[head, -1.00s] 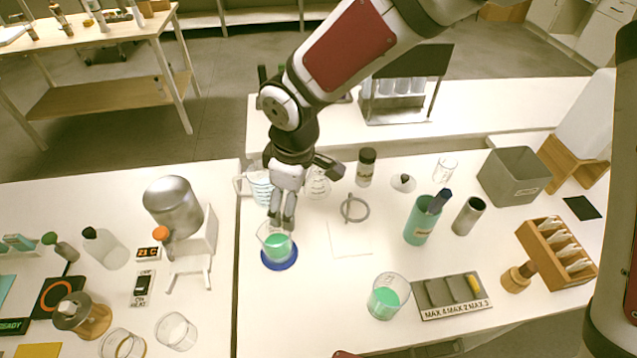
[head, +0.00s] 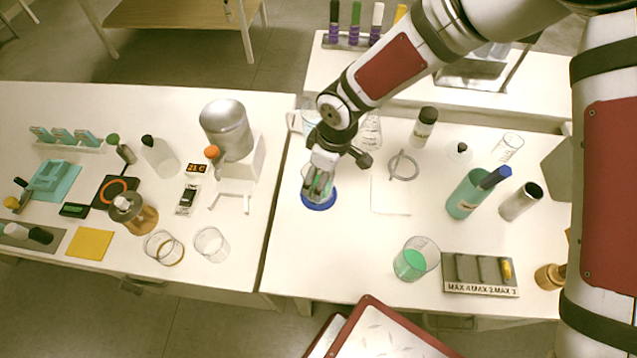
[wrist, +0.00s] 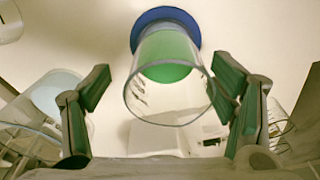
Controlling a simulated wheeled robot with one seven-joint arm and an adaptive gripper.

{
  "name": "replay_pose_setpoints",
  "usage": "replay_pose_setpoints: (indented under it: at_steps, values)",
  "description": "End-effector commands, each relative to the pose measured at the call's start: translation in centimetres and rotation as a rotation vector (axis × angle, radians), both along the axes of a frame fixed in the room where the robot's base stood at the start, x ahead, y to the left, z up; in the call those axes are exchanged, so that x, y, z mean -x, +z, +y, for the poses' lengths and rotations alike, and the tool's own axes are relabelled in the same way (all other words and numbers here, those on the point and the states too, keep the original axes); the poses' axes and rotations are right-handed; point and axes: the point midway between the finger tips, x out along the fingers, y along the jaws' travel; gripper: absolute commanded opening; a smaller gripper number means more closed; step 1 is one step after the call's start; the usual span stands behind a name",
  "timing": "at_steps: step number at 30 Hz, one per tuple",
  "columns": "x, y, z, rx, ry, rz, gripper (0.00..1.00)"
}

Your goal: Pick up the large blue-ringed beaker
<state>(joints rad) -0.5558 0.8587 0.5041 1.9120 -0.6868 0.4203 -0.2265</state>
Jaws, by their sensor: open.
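The large blue-ringed beaker (head: 319,197) stands on the white bench below my gripper in the head view. It is clear glass with green liquid and a wide blue ring at its base. It also shows in the wrist view (wrist: 168,72), its rim toward the camera and the blue ring at the far end. My gripper (head: 322,188) is open in the head view and partly hides the beaker. In the wrist view its green-padded fingers (wrist: 165,95) stand on either side of the beaker, with a gap to the left finger and little to the right.
Another beaker with green liquid (head: 411,262) stands to the right, beside a grey block with slots (head: 482,288). A glass jug and flask (head: 369,130) stand behind my gripper.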

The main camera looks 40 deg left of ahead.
Motion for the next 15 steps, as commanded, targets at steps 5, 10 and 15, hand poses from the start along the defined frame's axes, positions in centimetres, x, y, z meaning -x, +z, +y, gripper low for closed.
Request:
replay_pose_setpoints:
  at_steps: [5,10,15]
  values:
    - [1.0,-2.3,0.6,0.003,0.003,0.003,0.78]
    - [1.0,-4.2,1.0,0.001,0.000,0.001,0.78]
    - [0.9,-4.7,1.0,-0.001,-0.001,0.000,0.78]
